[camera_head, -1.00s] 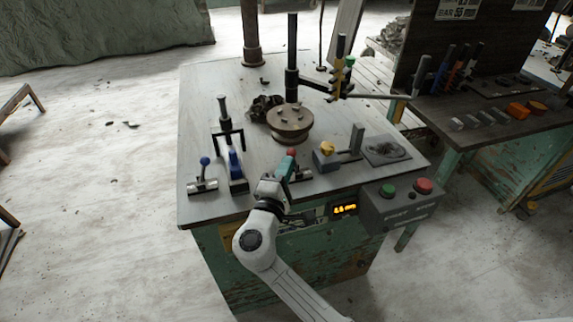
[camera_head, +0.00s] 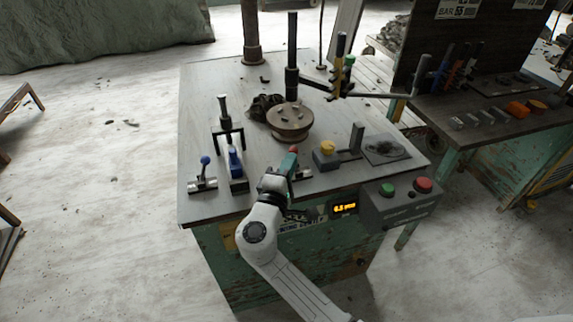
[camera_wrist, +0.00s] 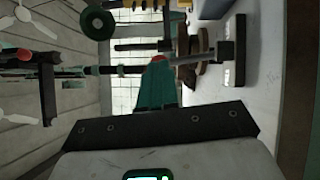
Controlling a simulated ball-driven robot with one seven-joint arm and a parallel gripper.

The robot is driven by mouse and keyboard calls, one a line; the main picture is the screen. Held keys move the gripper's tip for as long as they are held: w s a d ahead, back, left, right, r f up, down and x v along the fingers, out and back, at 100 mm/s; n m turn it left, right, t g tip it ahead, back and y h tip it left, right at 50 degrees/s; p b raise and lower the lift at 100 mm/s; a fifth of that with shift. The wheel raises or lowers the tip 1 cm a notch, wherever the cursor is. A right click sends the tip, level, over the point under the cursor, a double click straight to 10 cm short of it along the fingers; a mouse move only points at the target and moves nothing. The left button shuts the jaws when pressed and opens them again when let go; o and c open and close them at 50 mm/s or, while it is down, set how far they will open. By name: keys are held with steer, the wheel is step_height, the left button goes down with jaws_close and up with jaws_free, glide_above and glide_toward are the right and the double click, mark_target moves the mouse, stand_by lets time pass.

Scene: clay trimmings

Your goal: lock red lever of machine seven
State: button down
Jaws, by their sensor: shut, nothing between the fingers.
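The red lever's round knob (camera_head: 294,149) shows just past my fingertips at the front middle of the machine's metal table (camera_head: 208,131). Its grey metal base (camera_head: 304,174) shows partly to the right of my gripper, and my fingers hide most of its stem. My gripper (camera_head: 290,157) has teal fingers, shut with nothing between them, right at the knob. I cannot tell whether they touch it. In the wrist view, my closed fingers (camera_wrist: 158,84) point up, with the red knob (camera_wrist: 158,58) at their tips.
A blue-knobbed lever (camera_head: 205,161) and a blue clamp (camera_head: 235,163) stand to the left. A yellow-topped block (camera_head: 327,149) is to the right. A round turntable (camera_head: 290,121) is behind. A control box with green and red buttons (camera_head: 398,205) hangs at the front right.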

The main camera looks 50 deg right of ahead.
steer(key=shift+s+d+r+m+y+p, duration=0.25)
steer(key=shift+d+m+y, duration=0.1)
steer(key=shift+m, duration=0.15)
steer(key=shift+s+d+r+m+y+p, duration=0.2)
steer(key=shift+d+m+y, duration=0.15)
steer(key=shift+m, duration=0.15)
steer(key=shift+s+d+m+g+y+p, duration=0.35)
steer(key=shift+d+m+y, duration=0.3)
steer(key=shift+m, duration=0.25)
steer(key=shift+a, duration=0.1)
